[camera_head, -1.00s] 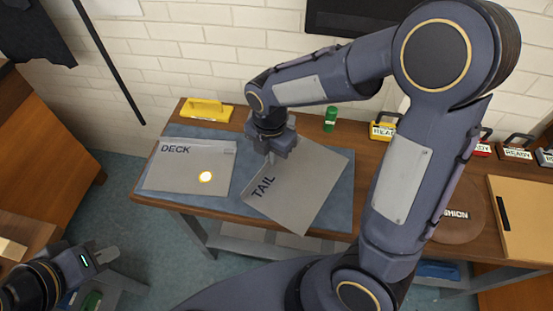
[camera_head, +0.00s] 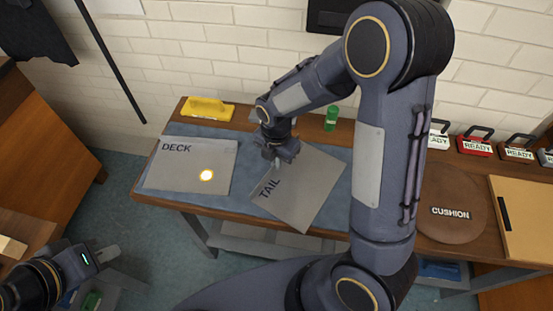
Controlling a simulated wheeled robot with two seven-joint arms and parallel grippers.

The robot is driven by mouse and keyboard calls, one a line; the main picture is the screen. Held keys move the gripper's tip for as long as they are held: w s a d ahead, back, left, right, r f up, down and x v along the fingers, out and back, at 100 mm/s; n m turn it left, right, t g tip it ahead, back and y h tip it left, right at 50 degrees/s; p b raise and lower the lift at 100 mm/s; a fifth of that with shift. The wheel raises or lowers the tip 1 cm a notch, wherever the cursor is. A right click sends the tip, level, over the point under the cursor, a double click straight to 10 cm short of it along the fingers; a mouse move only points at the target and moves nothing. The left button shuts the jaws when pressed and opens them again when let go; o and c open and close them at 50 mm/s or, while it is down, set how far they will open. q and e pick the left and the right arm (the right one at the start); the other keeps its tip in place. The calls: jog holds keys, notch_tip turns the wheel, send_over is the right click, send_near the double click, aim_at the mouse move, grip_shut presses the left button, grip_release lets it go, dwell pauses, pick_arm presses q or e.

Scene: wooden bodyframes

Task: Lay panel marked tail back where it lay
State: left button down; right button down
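The grey panel marked TAIL (camera_head: 305,190) is turned askew over the right part of the blue mat (camera_head: 238,212), its lower corner reaching past the table's front edge. My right gripper (camera_head: 277,160) is at its upper left edge and appears shut on it; the fingertips are partly hidden. I cannot tell whether the panel touches the mat. The grey panel marked DECK (camera_head: 190,170) lies on the mat's left part, with a bright round spot on it. My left gripper (camera_head: 108,254) is at the lower left, away from the table; its finger gap is not clear.
A yellow tool (camera_head: 208,109) and a green cylinder (camera_head: 331,118) stand behind the mat. A brown disc marked CUSHION (camera_head: 450,213), a tan board (camera_head: 525,215) and several READY-labelled boxes (camera_head: 475,146) are at the right. My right arm crosses the table.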

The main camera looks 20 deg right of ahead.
jog(key=c, duration=1.7)
grip_release()
notch_tip(320, 180, up, 12)
jog(key=s+d+r+m+t+y, duration=0.1)
jog(key=s+r+m+t, duration=0.1)
jog(key=s+m, duration=0.4)
jog(key=s+d+r+m+t+y, duration=0.1)
jog(key=s+m, duration=0.5)
jog(key=m, duration=0.6)
jog(key=s+d+r+m+t+y+p, duration=0.1)
jog(key=s+r+m+t, duration=0.1)
jog(key=s+m, duration=0.4)
jog(key=shift+s+d+r+m+t+y, duration=0.1)
jog(key=shift+d+r+m+t+y, duration=0.1)
jog(key=shift+m, duration=0.55)
jog(key=shift+s+d+r+m+t+y, duration=0.1)
jog(key=shift+d+m+y, duration=0.1)
jog(key=shift+m, duration=0.55)
